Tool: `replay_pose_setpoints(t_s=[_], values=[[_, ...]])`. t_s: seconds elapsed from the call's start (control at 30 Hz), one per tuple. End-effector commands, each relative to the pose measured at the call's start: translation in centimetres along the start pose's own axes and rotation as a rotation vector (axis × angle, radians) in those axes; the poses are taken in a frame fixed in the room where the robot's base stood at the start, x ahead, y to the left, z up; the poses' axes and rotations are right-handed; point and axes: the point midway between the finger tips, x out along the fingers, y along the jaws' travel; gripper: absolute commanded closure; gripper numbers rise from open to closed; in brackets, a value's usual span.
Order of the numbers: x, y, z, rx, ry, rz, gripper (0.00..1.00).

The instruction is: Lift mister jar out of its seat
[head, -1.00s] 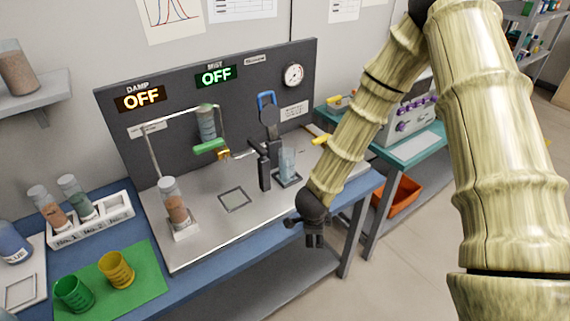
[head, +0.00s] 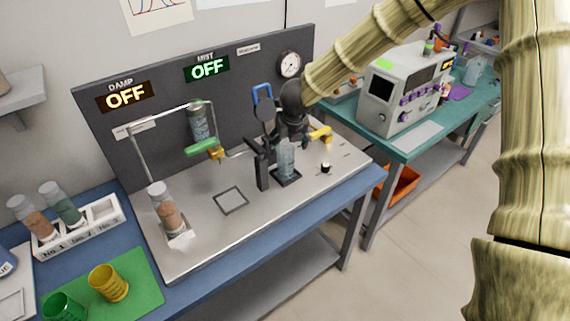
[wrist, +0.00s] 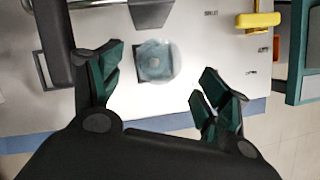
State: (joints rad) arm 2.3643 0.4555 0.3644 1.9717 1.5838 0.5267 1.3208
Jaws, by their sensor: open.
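The mister jar (head: 286,160), a clear bluish cylinder, stands upright in its dark square seat (head: 289,179) on the metal bench top. It also shows from above in the wrist view (wrist: 158,62). My gripper (wrist: 158,75) is open and empty, its green-padded fingers spread on either side of the jar in that picture. In the head view my dark gripper body (head: 292,100) is above and slightly behind the jar. I cannot tell the exact height gap, and the fingertips are partly hidden there.
A black post (head: 262,172) stands just left of the jar. A blue-handled lever (head: 263,95) and the dark back panel (head: 160,80) are behind. A yellow handle (head: 321,134) is at right, also in the wrist view (wrist: 254,22). The bench front is clear.

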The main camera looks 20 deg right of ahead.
Motion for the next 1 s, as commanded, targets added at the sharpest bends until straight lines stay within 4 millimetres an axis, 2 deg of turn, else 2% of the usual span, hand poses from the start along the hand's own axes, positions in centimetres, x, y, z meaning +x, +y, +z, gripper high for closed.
replay_pose_setpoints(t_s=[0.37, 0.7, 1.0], values=[[2.1, 0.1, 0.0, -0.004, 0.001, -0.001, 0.24], [5.7, 0.2, -0.1, -0.005, 0.001, -0.001, 0.24], [6.5, 0.2, -0.1, -0.004, 0.000, 0.000, 0.24]])
